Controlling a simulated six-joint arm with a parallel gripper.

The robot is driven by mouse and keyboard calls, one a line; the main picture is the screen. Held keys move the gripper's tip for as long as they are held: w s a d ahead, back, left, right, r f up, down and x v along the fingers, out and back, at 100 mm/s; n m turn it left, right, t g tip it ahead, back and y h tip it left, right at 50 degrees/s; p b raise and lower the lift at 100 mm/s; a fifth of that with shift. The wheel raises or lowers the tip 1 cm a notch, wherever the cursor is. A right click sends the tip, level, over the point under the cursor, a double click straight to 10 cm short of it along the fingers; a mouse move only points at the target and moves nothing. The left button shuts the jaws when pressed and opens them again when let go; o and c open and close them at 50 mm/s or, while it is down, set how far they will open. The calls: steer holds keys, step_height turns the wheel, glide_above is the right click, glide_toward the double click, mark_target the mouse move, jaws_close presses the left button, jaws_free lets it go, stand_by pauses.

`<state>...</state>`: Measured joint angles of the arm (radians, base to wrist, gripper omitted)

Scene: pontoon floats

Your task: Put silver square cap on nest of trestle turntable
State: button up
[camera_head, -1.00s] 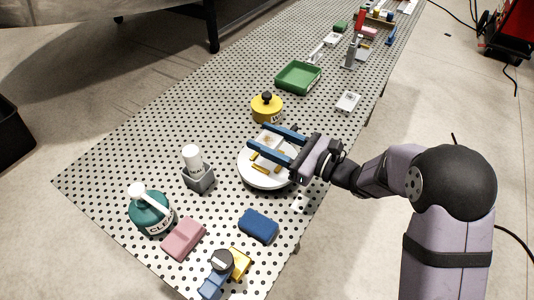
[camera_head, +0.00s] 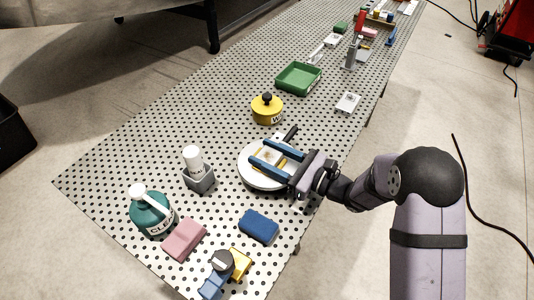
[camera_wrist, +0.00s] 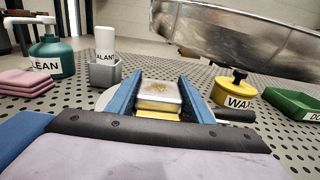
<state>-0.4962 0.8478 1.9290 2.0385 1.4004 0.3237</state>
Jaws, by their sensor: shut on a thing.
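The silver square cap (camera_wrist: 160,92) is between the two blue fingers of my gripper (camera_wrist: 155,82) in the wrist view, its top face up and roughly level. In the head view my gripper (camera_head: 258,151) is over the white round turntable (camera_head: 251,180), with the cap (camera_head: 268,154) between its fingers. Yellow pieces (camera_wrist: 158,114) show just under the cap in the wrist view. The fingers and cap hide the nest, and I cannot tell whether the cap touches it.
A black handle (camera_head: 290,132) sticks out by the turntable. A yellow wax pot (camera_head: 267,110) stands behind it, a grey holder with a white bottle (camera_head: 198,178) to the left, a blue sponge (camera_head: 259,226) in front. A green tray (camera_head: 298,79) is farther back.

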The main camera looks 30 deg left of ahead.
steer(key=shift+f, duration=0.2)
steer(key=o, duration=1.2)
steer(key=shift+r, duration=0.2)
steer(key=shift+d, duration=0.15)
steer(key=d+b, duration=0.1)
steer(key=d, duration=1)
steer(key=shift+d+b, duration=0.3)
steer(key=shift+d, duration=0.1)
steer(key=shift+s, duration=0.1)
